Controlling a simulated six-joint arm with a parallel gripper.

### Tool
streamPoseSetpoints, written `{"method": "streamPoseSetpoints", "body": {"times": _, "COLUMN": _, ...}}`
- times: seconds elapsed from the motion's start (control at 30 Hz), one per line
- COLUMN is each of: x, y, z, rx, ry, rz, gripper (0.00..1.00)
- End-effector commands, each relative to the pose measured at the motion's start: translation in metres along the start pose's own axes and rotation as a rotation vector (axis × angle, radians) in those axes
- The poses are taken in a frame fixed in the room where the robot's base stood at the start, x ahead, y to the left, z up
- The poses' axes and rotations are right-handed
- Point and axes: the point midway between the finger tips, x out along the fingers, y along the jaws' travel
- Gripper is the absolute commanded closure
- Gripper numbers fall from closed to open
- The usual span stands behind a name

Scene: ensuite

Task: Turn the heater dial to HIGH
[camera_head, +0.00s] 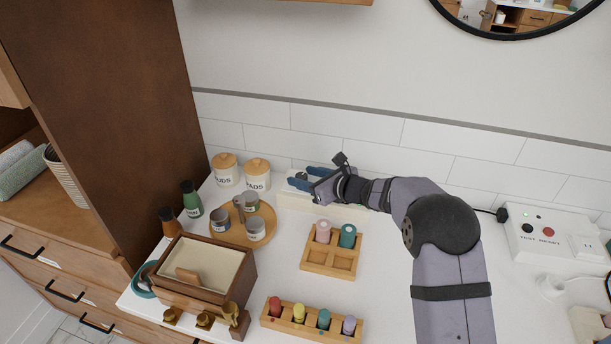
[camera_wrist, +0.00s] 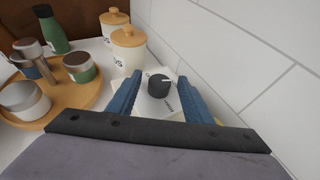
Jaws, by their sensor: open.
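The heater dial (camera_wrist: 159,85) is a dark round knob with a pale pointer line, which points to the right in the wrist view. It sits on a white heater body (camera_wrist: 152,105) with small dark lettering that I cannot read. My gripper (camera_wrist: 160,78) is open, with one blue finger on each side of the dial and visible gaps between. In the head view my gripper (camera_head: 300,178) is over the left end of the pale heater (camera_head: 294,202) near the wall. My gripper and arm hide part of it there, and the dial is hard to make out.
Two lidded jars (camera_head: 257,176) and a round wooden tray (camera_head: 268,216) with small containers stand left of the heater. A wooden holder (camera_head: 343,263) with two bottles is in front. The tiled wall (camera_head: 372,156) is close behind.

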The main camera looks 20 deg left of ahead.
Motion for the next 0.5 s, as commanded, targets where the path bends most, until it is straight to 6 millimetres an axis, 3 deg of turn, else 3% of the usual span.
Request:
{"method": "streamPoseSetpoints", "body": {"times": 0.17, "x": 0.0000, "y": 0.0000, "z": 0.0001, "rx": 0.000, "ry": 0.000, "rz": 0.000, "gripper": 0.54}}
{"method": "streamPoseSetpoints", "body": {"times": 0.33, "x": -0.0001, "y": 0.0000, "z": 0.0002, "rx": 0.000, "ry": 0.000, "rz": 0.000, "gripper": 0.95}}
{"method": "streamPoseSetpoints", "body": {"times": 0.5, "x": 0.0000, "y": 0.0000, "z": 0.0000, "rx": 0.000, "ry": 0.000, "rz": -0.001, "gripper": 0.95}}
